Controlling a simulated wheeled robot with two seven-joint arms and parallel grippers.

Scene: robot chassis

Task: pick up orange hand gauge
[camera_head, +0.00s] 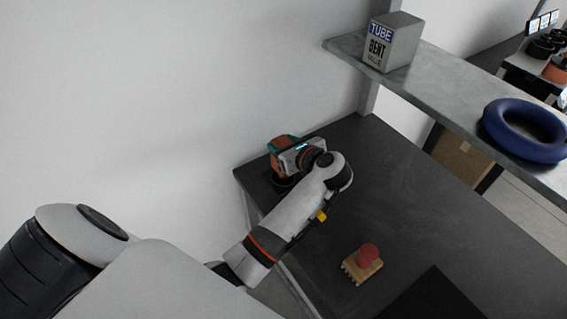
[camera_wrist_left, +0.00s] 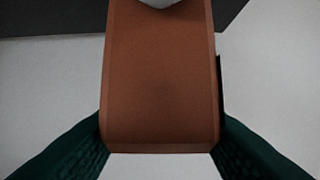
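The orange hand gauge (camera_head: 275,163) is at the far left corner of the dark table, partly hidden by my left gripper and wrist. In the left wrist view the orange gauge (camera_wrist_left: 160,85) fills the middle. My left gripper (camera_head: 287,146) is at the gauge, and its dark green fingers (camera_wrist_left: 160,140) press against both sides of the orange body. I cannot tell whether the gauge is touching the table. My right gripper is not in view.
A red knob on a tan base (camera_head: 367,256) sits on the dark table (camera_head: 400,190). A shelf (camera_head: 450,90) at upper right holds a grey box (camera_head: 392,42) and a blue ring (camera_head: 524,130). A white wall stands behind. The table's middle is clear.

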